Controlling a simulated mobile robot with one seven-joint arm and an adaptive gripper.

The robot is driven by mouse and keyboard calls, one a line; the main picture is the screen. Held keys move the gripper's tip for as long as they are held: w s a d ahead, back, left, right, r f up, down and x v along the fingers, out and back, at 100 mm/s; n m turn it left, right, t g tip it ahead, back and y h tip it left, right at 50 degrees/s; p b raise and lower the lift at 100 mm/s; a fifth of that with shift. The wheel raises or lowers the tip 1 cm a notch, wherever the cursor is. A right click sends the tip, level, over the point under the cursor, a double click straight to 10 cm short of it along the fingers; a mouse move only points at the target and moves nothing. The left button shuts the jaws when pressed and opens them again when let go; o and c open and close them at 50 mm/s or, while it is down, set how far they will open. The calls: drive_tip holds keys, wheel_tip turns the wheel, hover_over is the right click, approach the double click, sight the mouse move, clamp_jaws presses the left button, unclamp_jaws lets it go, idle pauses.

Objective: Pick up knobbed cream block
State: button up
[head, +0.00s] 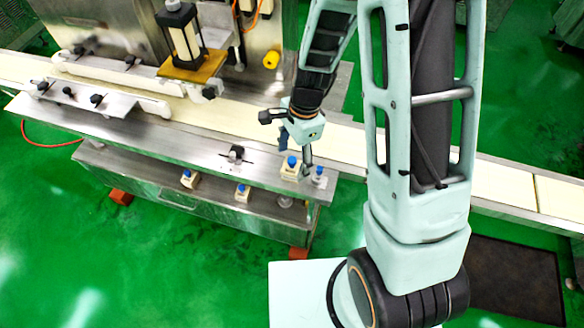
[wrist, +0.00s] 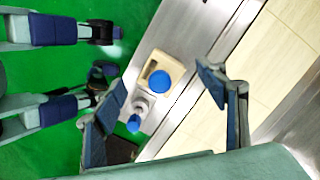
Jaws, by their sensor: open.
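The knobbed cream block (head: 290,173) is a small cream box with a round blue knob on top. It sits on the right end of the steel ledge in the head view. In the wrist view the cream block (wrist: 148,68) lies between my two fingers, with its blue knob facing the camera. My gripper (head: 296,150) is open and pointed down just above the block. In the wrist view the open gripper (wrist: 163,82) has one finger on each side of the block, with visible gaps. I cannot tell the exact height between fingertips and block.
A metal fitting with a blue knob (head: 319,175) stands close to the block's right; it also shows in the wrist view (wrist: 134,124). Similar blue-knobbed cream units (head: 189,179) are on the front panel. A cream conveyor belt (head: 220,117) runs behind the ledge (head: 200,142).

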drive_tip(key=shift+f, duration=0.55)
drive_tip(key=shift+c, duration=0.5)
drive_tip(key=c, duration=1.2)
drive_tip(key=shift+o, duration=0.2)
drive_tip(key=shift+r, duration=0.2)
